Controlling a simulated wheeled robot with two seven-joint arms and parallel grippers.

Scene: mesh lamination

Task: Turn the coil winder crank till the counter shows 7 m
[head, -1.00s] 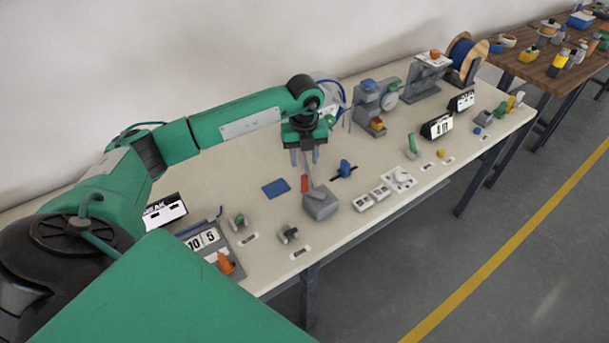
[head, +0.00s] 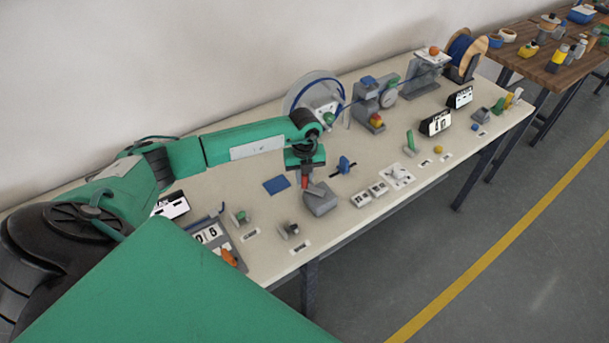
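A round reel (head: 301,93) with a blue band on its rim stands at the table's back edge, partly hidden by my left arm. A green knob (head: 329,118) shows at its front; I cannot tell for sure whether it is the winder's crank. A black display (head: 436,124) with a white face stands right of the middle; its figures are too small to read surely. My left gripper (head: 306,176) points down at a red handle (head: 305,183) over a grey box (head: 320,200). The fingers are too unclear to show open or shut, or contact. My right gripper is out of view.
A blue pad (head: 277,185) lies left of the grey box. Small switches and white labels line the front edge.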

